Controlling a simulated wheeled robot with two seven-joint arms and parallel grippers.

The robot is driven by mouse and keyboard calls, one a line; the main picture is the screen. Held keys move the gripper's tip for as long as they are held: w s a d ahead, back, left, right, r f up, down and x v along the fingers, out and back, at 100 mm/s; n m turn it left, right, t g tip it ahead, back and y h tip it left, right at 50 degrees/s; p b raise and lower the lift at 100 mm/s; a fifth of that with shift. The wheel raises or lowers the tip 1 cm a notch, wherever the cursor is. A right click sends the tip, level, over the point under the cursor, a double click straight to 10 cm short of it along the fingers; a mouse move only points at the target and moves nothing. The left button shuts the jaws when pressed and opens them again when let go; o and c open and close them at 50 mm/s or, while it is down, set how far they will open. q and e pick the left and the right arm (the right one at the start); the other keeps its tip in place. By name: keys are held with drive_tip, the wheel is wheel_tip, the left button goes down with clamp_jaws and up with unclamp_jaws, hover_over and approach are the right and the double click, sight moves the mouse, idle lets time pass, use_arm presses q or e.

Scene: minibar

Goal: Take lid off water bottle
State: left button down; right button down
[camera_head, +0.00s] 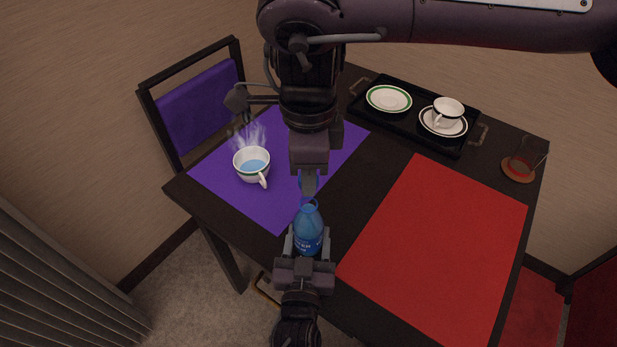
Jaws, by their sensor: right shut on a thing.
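The blue water bottle (309,231) is upright at the near edge of the table, its round top facing up. My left gripper (308,243), at the bottom of the view, has its fingers on both sides of the bottle and is shut on it. My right gripper (308,184) comes down from above and is shut on a small blue lid (302,187). The lid is just above the bottle's top and partly hidden by the fingers. Whether a small gap separates lid and bottle is hard to tell.
A steaming cup (252,166) stands on the purple mat (225,180). A black tray (400,122) at the back holds a saucer (388,98) and a cup (447,111) on its saucer. A glass (524,160) sits at the right. The red mat (440,250) is clear.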

use_arm(q)
drive_tip(key=shift+c, duration=2.4)
unclamp_jaws()
